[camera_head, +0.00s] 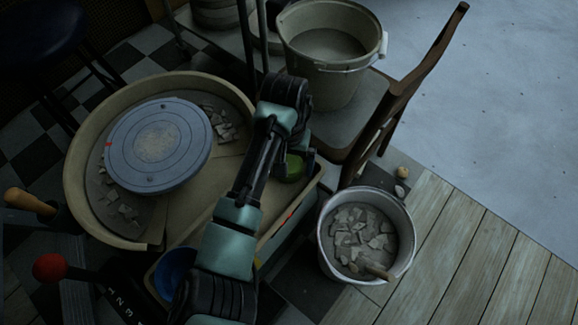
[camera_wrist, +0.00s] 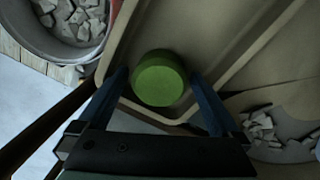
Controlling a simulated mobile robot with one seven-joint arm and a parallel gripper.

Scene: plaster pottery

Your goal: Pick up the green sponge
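The green sponge (camera_wrist: 160,80) is a round, thick disc in the wrist view. It lies in a corner of the beige tray of the pottery wheel (camera_head: 309,190). My gripper (camera_wrist: 163,88) is open, with one blue finger on each side of the sponge and a visible gap on both sides. In the head view the sponge (camera_head: 293,167) shows partly beneath my wrist, and my arm hides the rest. I cannot tell how high the fingertips are above the tray floor.
The wheel head (camera_head: 158,145) and clay scraps are left of my arm. A bucket of scraps (camera_head: 367,235) stands close right of the tray. A large bucket (camera_head: 331,55) on a wooden chair (camera_head: 400,90) stands behind. A blue bowl (camera_head: 174,272) is near my arm.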

